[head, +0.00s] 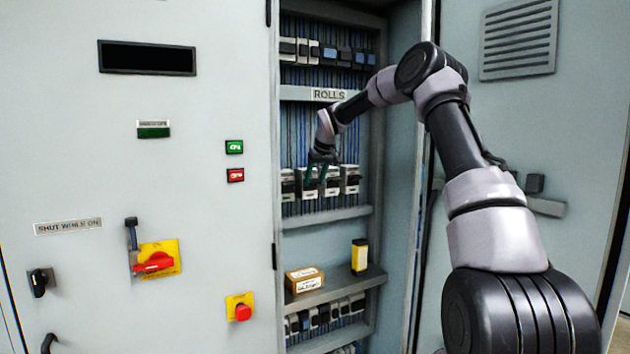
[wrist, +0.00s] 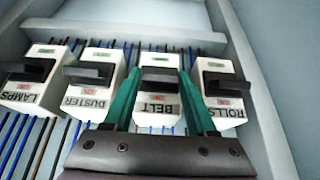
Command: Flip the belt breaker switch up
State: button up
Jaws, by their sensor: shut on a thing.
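In the head view my gripper (head: 316,172) reaches into the cabinet at the middle breaker row and partly hides the belt breaker. I cannot tell from the head view how its lever is tilted.
The DUSTER breaker (wrist: 95,90) and the ROLLS breaker (wrist: 224,100) stand close on either side; LAMPS (wrist: 28,85) is farther left. A ROLLS sign (head: 328,95) is above the row. A small box (head: 304,281) and a yellow-black item (head: 359,256) rest on the shelf below.

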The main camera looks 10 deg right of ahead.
jog(key=shift+r, duration=0.1)
jog(key=o, duration=1.4)
jog(key=shift+c, duration=0.2)
jog(key=v, duration=1)
jog(key=shift+r, duration=0.3)
jog(key=shift+s+d, duration=0.1)
